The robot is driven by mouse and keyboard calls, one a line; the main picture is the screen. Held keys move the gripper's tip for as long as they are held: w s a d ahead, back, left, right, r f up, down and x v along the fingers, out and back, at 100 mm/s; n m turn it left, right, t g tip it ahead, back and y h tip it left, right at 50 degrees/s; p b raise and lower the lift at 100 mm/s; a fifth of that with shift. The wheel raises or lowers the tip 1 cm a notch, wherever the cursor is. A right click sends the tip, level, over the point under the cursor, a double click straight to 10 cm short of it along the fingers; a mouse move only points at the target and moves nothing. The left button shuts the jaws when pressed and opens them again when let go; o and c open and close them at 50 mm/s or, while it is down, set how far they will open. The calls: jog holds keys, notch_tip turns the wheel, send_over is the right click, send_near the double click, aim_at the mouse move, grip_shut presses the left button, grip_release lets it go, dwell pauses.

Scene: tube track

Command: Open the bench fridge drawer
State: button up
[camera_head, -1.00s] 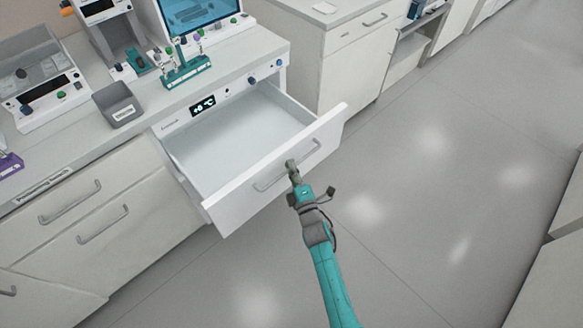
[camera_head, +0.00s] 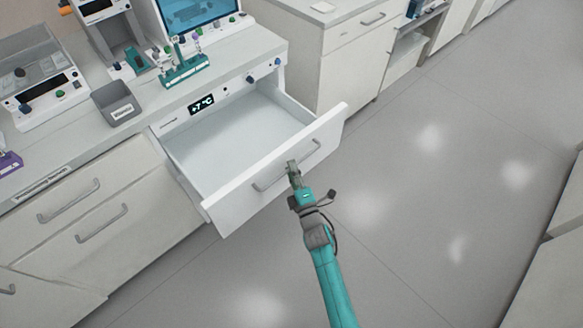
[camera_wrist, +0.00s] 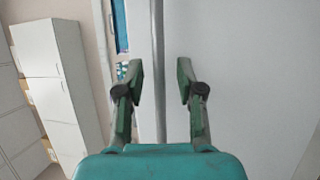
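The white fridge drawer (camera_head: 238,143) stands pulled well out of the bench, and its interior looks empty. Its grey bar handle (camera_head: 270,184) runs across the front panel (camera_head: 240,203). My gripper (camera_head: 292,167) is at the handle, near its middle, in the head view. In the wrist view the two fingers of my gripper (camera_wrist: 160,78) are spread apart. The handle bar (camera_wrist: 158,60) shows in the gap between them, with clear space on both sides. I cannot tell how deep the bar sits between the fingers.
A lit temperature display (camera_head: 202,105) is on the fridge above the drawer. A grey bin (camera_head: 117,104) and a teal tube rack (camera_head: 184,70) stand on the bench top. Closed cabinets (camera_head: 110,225) lie to the left. The floor (camera_head: 430,190) to the right is clear.

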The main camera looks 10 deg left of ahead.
jog(key=v, duration=1.1)
jog(key=shift+d+f, duration=0.1)
jog(key=s+d+r+m+h, duration=0.1)
jog(key=s+d+m+h, duration=0.2)
jog(key=s+d+m, duration=0.6)
jog(key=s+d+r+m+h, duration=0.1)
jog(key=s+d+m+h, duration=0.35)
jog(key=s, duration=0.95)
jog(key=s+d+r+m+g+h, duration=0.1)
jog(key=s+d+r+m, duration=0.3)
jog(key=s+r, duration=0.3)
jog(key=s+d+r+m+g+h, duration=0.1)
jog(key=s+d+r+m, duration=0.2)
jog(key=s+r+m, duration=0.2)
jog(key=s+r, duration=0.2)
jog(key=s, duration=0.2)
jog(key=shift+d+g, duration=0.3)
jog(key=shift+d, duration=0.1)
jog(key=shift+m, duration=0.25)
